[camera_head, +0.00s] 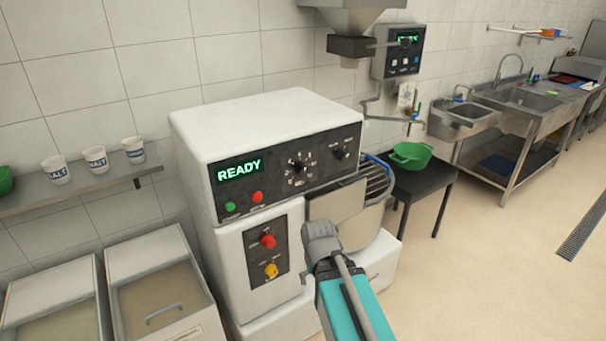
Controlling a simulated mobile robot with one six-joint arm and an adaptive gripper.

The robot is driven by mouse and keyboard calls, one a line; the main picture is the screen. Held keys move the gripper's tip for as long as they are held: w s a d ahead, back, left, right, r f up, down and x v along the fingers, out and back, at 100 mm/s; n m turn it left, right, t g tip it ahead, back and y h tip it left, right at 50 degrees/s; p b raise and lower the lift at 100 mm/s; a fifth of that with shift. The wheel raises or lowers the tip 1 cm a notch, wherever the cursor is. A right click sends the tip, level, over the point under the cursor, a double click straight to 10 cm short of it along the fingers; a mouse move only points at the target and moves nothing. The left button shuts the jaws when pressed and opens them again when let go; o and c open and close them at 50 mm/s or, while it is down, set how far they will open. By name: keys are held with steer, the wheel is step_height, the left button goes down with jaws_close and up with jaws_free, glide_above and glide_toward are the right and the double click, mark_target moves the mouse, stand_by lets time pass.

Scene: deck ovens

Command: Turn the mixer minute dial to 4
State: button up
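The white mixer (270,125) stands in the middle of the view. Its dark front panel carries a green display reading READY (239,170). The minute dial (298,168), a dark knob ringed by white marks, sits at the panel's middle; its exact setting is too small to read. A second dark knob (340,153) is to its right. My arm reaches up from the bottom, and its grey end (321,240) is in front of the mixer bowl, below the dial and apart from it. The fingers cannot be made out.
A green button (230,207) and a red button (257,197) sit under the display. Red (268,241) and yellow (271,270) knobs are on the lower panel. The steel bowl (362,215) juts out at right. A black table (425,185) holds a green bowl (411,155).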

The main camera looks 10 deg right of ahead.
steer(key=w+d+f+m+t+h+b, duration=0.1)
steer(key=w+d+m+t+h+b, duration=0.15)
steer(key=w+d+t, duration=0.4)
steer(key=n+t+y+b, duration=0.7)
steer(key=t+y+b, duration=0.4)
steer(key=t+b, duration=0.3)
glide_toward(305, 174)
steer(key=shift+s+d+f+g+h, duration=0.1)
steer(key=shift+s+d+g+h, duration=0.1)
steer(key=shift+s, duration=0.5)
steer(key=shift+s+d+f+g+h, duration=0.1)
steer(key=shift+s+d+f, duration=0.05)
steer(key=shift+s, duration=0.5)
steer(key=shift+w, duration=0.1)
steer(key=p+x, duration=0.5)
steer(key=x, duration=0.8)
steer(key=shift+w+a+r+p, duration=0.1)
steer(key=shift+w+r+p, duration=0.15)
steer(key=shift+r+p, duration=0.1)
